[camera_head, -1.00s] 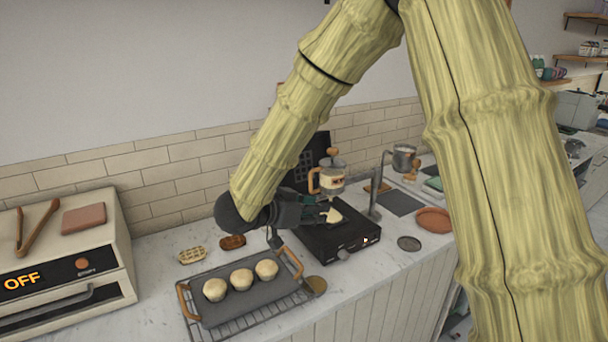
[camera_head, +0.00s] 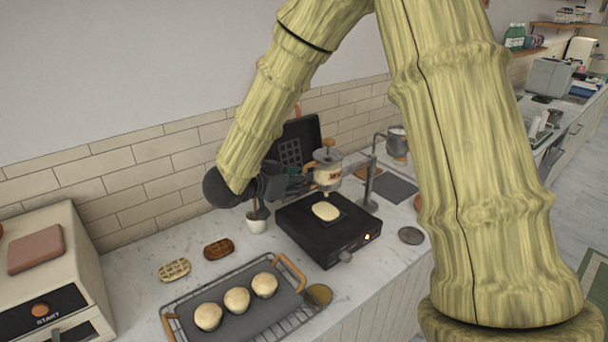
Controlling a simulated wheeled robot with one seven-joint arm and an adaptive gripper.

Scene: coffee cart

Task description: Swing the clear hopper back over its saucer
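The clear hopper (camera_head: 328,171), with an orange-brown lid knob and cream batter inside, hangs from the swing arm of a metal post (camera_head: 370,188). It is over the black griddle (camera_head: 329,243), above a round pale batter disc (camera_head: 326,211). A small dark grey saucer (camera_head: 411,236) lies on the counter right of the griddle, with nothing seen on it. My gripper (camera_head: 302,184) is at the hopper's left side, by its handle. The fingers are dark and small, and I cannot tell whether they touch or grip the handle.
A tray (camera_head: 237,327) with several pale buns stands at the front on a wire rack. A metal pitcher (camera_head: 397,145) stands behind the post. My arm hides part of the counter.

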